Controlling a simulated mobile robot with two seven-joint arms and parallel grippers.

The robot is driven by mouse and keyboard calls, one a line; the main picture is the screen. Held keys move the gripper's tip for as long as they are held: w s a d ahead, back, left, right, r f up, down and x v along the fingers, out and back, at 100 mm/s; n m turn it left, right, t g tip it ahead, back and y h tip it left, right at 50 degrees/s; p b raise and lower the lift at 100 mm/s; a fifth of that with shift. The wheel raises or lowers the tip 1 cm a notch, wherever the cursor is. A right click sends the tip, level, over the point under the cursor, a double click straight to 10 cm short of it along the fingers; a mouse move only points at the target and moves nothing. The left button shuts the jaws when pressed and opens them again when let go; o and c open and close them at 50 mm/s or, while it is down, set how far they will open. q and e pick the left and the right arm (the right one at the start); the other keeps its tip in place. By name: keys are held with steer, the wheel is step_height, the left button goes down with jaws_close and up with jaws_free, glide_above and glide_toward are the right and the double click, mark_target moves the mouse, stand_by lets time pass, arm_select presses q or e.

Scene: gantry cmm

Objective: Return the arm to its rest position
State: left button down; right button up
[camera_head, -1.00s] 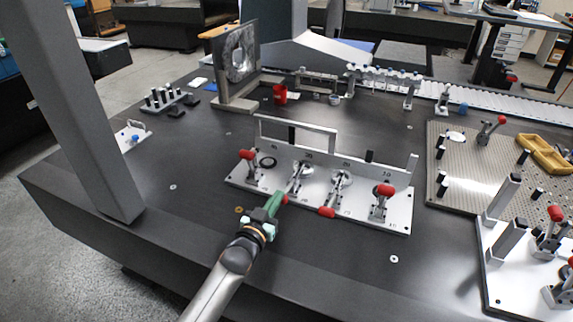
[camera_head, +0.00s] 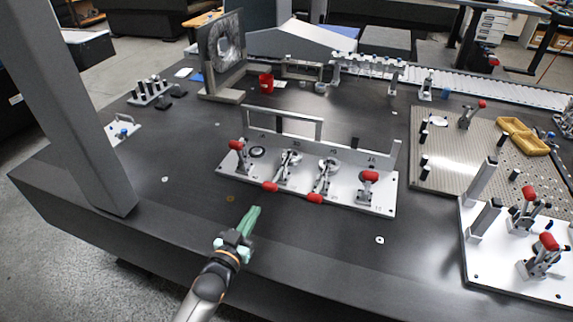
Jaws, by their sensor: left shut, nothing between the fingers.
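My left gripper (camera_head: 251,216) has green fingers, which are shut and empty. It hangs over the dark table (camera_head: 320,245) near its front edge, in front of and apart from the white clamp fixture (camera_head: 330,192). The fixture carries several toggle clamps with red handles. The two middle handles (camera_head: 271,187) (camera_head: 314,198) lie low toward the front. The outer handles (camera_head: 235,145) (camera_head: 369,176) stand up. My right gripper is not in view.
A grey column (camera_head: 75,110) stands at the left. A perforated plate (camera_head: 465,165) and another white clamp fixture (camera_head: 500,255) are at the right. A red cup (camera_head: 266,82) and an upright dark panel (camera_head: 222,50) stand at the back. The table around the gripper is clear.

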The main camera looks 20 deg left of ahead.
arm_select(q)
steer(key=s+d+f+g+p, duration=0.2)
steer(key=s, duration=0.5)
steer(key=s+d+f+m+g+h+p, duration=0.1)
steer(key=s+d+f+g+p, duration=0.1)
steer(key=s, duration=0.6)
steer(key=s+d+f+g+p, duration=0.2)
steer(key=s+d+g+p, duration=0.1)
steer(key=s, duration=0.5)
steer(key=shift+d+m+g+h, duration=0.15)
steer(key=shift+m+g+h, duration=0.2)
steer(key=shift+g, duration=0.25)
steer(key=shift+f, duration=0.1)
